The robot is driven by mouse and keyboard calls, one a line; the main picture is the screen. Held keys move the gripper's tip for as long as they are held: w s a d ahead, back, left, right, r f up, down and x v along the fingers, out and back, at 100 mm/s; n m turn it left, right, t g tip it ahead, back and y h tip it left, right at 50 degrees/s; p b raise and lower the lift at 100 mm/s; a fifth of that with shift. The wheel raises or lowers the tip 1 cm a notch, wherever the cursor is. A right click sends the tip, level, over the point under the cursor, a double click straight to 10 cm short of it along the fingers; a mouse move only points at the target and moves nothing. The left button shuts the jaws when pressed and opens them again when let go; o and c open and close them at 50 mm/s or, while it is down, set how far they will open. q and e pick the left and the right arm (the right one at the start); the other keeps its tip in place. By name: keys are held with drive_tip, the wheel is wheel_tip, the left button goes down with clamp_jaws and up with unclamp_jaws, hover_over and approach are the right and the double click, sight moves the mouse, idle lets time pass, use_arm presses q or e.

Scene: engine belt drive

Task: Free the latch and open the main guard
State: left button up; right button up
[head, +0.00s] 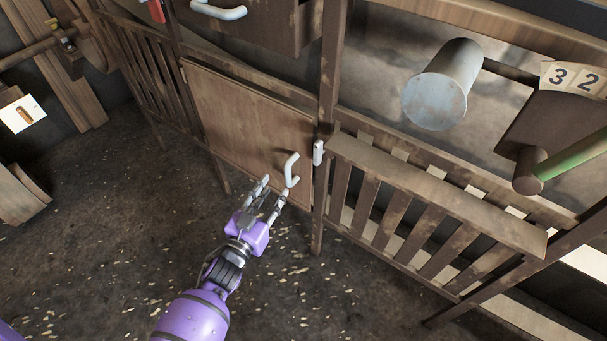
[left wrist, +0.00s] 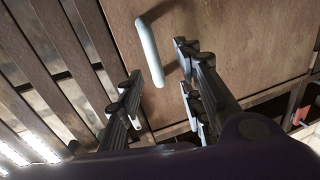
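The main guard looks to be the brown rusty panel (head: 235,115) in the middle of the head view; it is closed in its frame. Its light grey handle (head: 290,170) is near its right edge, and the handle also shows in the left wrist view (left wrist: 151,50). A small pale latch (head: 318,152) sits on the post just right of the panel. My left gripper (head: 275,187) is open and empty, with its fingertips close to the lower part of the handle. In the left wrist view the handle shows between the spread fingers. My right gripper is not in view.
A slatted guard (head: 400,213) stands right of the post, and another slatted section (head: 150,70) is left of the panel. A grey cylinder (head: 440,85) and a green-banded bar (head: 575,155) are at upper right. The speckled floor (head: 100,230) is clear.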

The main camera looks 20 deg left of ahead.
sight(286, 175)
use_arm(q)
drive_tip(key=shift+w+d+r+h, duration=0.35)
drive_tip(key=shift+d+r, duration=0.1)
drive_tip(key=shift+r, duration=0.15)
drive_tip(key=w, duration=0.4)
drive_tip(key=w+d+b, duration=0.1)
drive_tip(key=w, duration=0.1)
drive_tip(key=shift+f, duration=0.1)
drive_tip(key=shift+w, duration=0.4)
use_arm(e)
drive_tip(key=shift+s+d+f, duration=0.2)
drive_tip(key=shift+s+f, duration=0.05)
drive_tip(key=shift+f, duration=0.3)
use_arm(q)
drive_tip(key=shift+c, duration=0.6)
clamp_jaws()
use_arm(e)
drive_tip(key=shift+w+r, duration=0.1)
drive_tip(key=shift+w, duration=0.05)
